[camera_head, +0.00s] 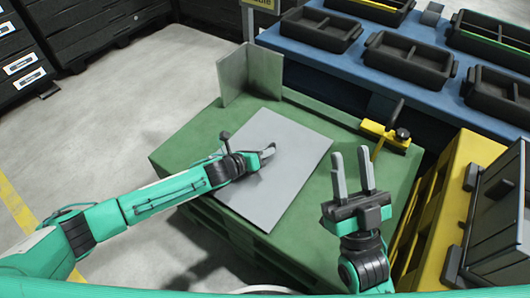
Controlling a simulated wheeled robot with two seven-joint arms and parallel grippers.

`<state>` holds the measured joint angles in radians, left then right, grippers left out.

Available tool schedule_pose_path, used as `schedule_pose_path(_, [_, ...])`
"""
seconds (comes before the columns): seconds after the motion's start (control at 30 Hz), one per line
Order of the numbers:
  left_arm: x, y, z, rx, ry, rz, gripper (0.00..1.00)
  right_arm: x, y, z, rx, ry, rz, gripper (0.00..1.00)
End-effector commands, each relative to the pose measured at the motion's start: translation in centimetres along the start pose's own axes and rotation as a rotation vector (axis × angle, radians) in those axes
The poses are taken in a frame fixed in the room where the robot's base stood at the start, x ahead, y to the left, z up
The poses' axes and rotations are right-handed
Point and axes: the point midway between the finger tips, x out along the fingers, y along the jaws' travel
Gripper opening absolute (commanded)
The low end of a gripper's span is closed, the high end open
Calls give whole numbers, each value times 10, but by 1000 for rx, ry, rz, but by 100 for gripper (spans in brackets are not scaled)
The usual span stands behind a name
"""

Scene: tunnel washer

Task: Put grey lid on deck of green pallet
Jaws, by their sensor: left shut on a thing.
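The grey lid (285,185) is a flat rectangular panel over the deck of the green pallet (180,152). It looks flat and level, but I cannot tell whether it rests fully on the deck or is held slightly above it. My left gripper (268,152) is shut on the lid, near the lid's left and upper part. My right gripper (352,166) is open and empty, pointing up the picture, just right of the lid over the pallet's right side.
A grey angled upright panel (250,75) stands at the pallet's far left corner. A yellow clamp-like fixture (385,133) stands at the far right. A blue table (400,70) with black trays lies beyond. A yellow pallet (470,165) with a dark crate is at right.

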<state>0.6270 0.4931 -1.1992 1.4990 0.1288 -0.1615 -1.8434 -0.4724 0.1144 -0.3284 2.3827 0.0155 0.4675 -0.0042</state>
Motion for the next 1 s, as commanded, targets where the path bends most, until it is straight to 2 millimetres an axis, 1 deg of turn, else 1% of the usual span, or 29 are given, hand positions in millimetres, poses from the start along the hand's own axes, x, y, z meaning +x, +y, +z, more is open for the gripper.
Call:
schedule_pose_path(0.2, [1, 0, 0, 1, -1, -1, 0, 0, 0, -1, -1, 9, 0, 36])
schedule_pose_path(0.23, [0, 1, -1, 0, 0, 0, 18, 0, 0, -2, -1, 12, -1, 36])
schedule_pose_path(0.27, [0, 1, -1, 0, 0, 0, 24, 1, 0, -2, -1, 12, -1, 36])
schedule_pose_path(0.3, [0, 1, -1, 0, 0, 0, 32, 1, 0, -2, -1, 11, -1, 36])
schedule_pose_path(0.33, [0, 1, -1, 0, 0, 0, 34, 1, 0, -2, -1, 11, -1, 36])
schedule_pose_path(0.67, [0, -1, 1, 0, 0, 0, 34, 2, 0, -2, -1, 5, 0, 36])
schedule_pose_path(0.73, [-6, 0, 1, 0, 1, 1, 34, 2, 0, 2, 1, -17, 1, 36])
schedule_pose_path(0.87, [-23, 0, 2, 1, 1, 2, 34, -8, -4, 22, 19, -143, 5, 36])
schedule_pose_path(1.0, [-50, 0, 2, 1, 2, 2, 34, -20, -9, 46, 39, -296, 9, 36])
